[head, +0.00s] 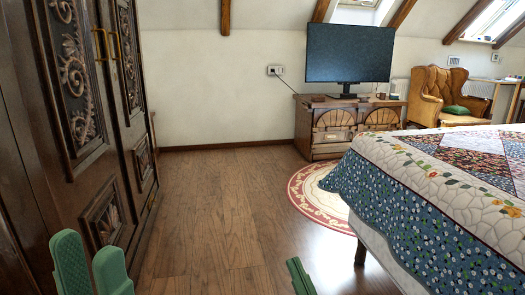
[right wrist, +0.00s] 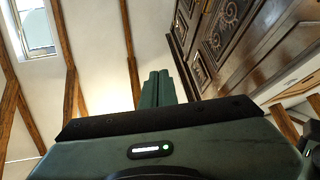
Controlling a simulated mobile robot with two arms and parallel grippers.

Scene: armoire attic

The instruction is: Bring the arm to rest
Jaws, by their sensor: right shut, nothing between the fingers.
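My left gripper (head: 92,268) shows at the bottom left of the head view, in front of the dark carved armoire (head: 75,130). Its two green fingers stand upright and apart, with nothing seen between them. My right gripper (head: 300,277) shows at the bottom edge of the head view, over the wooden floor. Its green fingers are together and empty. In the right wrist view the fingers of this gripper (right wrist: 158,88) also lie side by side, pointing toward the sloped ceiling. Most of both arms is outside the head view.
The armoire doors, with brass handles (head: 107,44), look closed. A bed with a patchwork quilt (head: 440,190) fills the right side. A carved chest (head: 325,133) with a television (head: 348,53) stands at the back. The wooden floor (head: 220,210) between armoire and bed is clear, beside a round rug (head: 310,195).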

